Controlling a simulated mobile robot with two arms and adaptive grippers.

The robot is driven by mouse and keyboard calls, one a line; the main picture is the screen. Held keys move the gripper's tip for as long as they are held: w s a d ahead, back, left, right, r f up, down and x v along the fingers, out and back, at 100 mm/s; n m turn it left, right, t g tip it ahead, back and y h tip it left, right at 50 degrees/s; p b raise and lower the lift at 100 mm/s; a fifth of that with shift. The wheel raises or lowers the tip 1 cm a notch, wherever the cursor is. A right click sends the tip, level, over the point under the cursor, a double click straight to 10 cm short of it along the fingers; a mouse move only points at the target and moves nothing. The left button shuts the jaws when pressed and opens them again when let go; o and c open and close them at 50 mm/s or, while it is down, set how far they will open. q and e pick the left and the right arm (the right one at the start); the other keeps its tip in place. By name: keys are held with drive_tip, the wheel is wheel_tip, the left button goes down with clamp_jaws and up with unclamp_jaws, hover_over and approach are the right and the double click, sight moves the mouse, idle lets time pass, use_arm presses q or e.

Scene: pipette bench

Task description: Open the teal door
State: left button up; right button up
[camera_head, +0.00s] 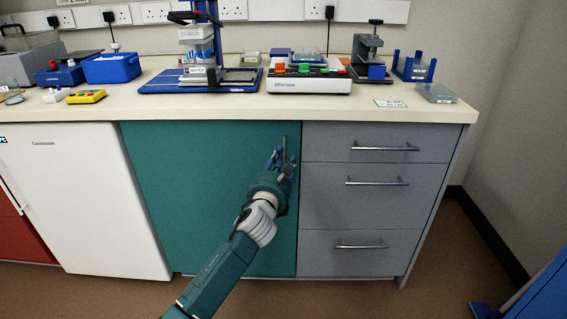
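The teal door (190,190) fills the cabinet front under the bench, between the white appliance and the grey drawers. It looks closed, its face level with the drawer fronts. A thin vertical metal handle (285,145) is near its upper right edge. My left gripper (279,158) is at this handle, with its fingers around or just in front of the handle's lower part. The fingers hide part of the handle, and I cannot tell whether they grip it. My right gripper is out of view.
Grey drawers (374,185) with protruding bar handles are right of the door. A white appliance (75,200) stands to its left. The benchtop (300,112) above carries lab equipment. Brown floor (340,300) in front looks clear; a blue object (545,290) is at lower right.

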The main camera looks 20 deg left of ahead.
use_arm(q)
drive_tip(key=shift+w, duration=0.4)
clamp_jaws()
drive_tip(key=shift+s, duration=0.1)
